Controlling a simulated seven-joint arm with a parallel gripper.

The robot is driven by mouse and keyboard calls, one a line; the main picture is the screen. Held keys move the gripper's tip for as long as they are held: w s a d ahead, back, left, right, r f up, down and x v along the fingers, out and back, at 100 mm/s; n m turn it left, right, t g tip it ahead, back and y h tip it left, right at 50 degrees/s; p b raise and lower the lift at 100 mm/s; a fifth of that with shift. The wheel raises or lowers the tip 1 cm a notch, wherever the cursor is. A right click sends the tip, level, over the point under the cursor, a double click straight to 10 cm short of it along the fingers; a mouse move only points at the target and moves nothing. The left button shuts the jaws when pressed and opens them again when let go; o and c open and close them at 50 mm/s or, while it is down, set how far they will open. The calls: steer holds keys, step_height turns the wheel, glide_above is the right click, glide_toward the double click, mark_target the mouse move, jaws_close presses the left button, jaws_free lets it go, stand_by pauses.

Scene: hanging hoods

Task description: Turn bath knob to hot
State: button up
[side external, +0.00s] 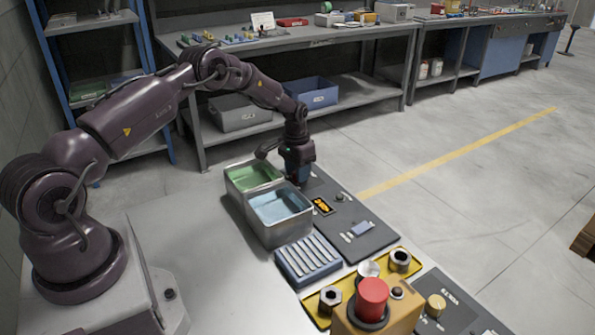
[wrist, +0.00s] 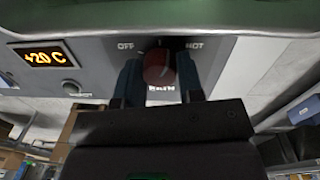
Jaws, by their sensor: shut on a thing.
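The bath knob (wrist: 158,67) is dark red in the wrist view. It sits on a grey panel between the labels OFF on the left and HOT on the right, with BATH lettering below it. My gripper (wrist: 160,78) has a blue finger on each side of the knob and is shut on it. In the side external view my gripper (side external: 299,178) is down at the panel's far end, beside the metal bath (side external: 280,232), and hides the knob. The knob's pointer direction is unclear.
The bath's green and blue compartments stand close left of my gripper. A grey control panel (side external: 368,240) with small controls extends toward the camera. A red button (side external: 372,297) on a yellow box stands in front. Open floor lies to the right.

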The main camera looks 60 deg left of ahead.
steer(key=m, duration=0.6)
steer(key=shift+r+m, duration=0.1)
steer(key=shift+m, duration=0.2)
stand_by(0.4)
steer(key=o, duration=0.9)
steer(key=r, duration=1.3)
steer(key=shift+w+a, duration=0.2)
steer(key=shift+a, duration=0.15)
